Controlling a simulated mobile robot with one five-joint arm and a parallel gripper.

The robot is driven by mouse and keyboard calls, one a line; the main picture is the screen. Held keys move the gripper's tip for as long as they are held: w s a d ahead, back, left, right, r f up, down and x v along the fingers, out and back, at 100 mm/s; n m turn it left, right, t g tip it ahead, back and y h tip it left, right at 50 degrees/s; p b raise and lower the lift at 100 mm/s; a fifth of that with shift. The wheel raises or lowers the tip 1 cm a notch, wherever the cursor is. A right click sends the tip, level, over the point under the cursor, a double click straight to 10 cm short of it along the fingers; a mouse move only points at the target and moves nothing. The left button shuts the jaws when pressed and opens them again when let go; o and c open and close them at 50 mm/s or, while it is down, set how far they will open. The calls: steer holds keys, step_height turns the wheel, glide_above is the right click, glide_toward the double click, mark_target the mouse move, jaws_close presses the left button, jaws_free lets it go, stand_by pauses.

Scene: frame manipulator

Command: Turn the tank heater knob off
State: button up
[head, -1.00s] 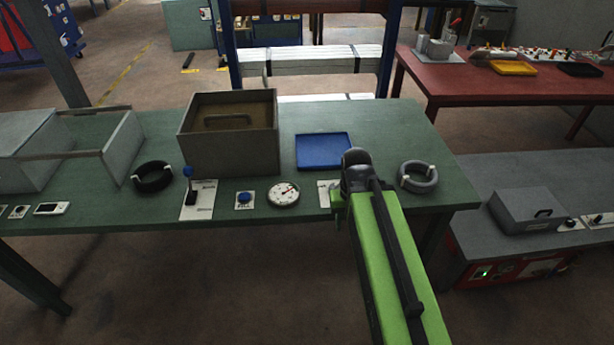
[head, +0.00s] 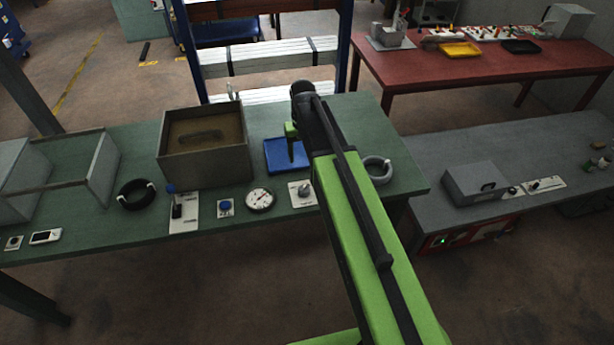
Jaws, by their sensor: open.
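A small grey knob (head: 304,190) sits on a white plate near the front edge of the green table, left of my arm. I cannot read its label or be sure it is the tank heater's. A grey-brown open-topped box (head: 207,165), perhaps the tank, stands behind the row of controls. My gripper (head: 292,158) hangs above the blue tray (head: 272,167), beyond the knob and apart from it. It is open and holds nothing I can see. My arm hides part of it.
A round gauge (head: 260,199), a blue button (head: 225,207) and a blue-topped lever (head: 176,204) stand left of the knob. A black ring (head: 136,194) lies farther left, a grey ring (head: 378,169) right of my arm. More controls (head: 533,187) are on the grey bench.

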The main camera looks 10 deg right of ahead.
mark_target(304, 187)
step_height(304, 187, down, 18)
steer(key=b, duration=1.7)
steer(key=shift+r+b, duration=0.1)
steer(key=shift+b, duration=0.3)
steer(key=shift+r, duration=0.1)
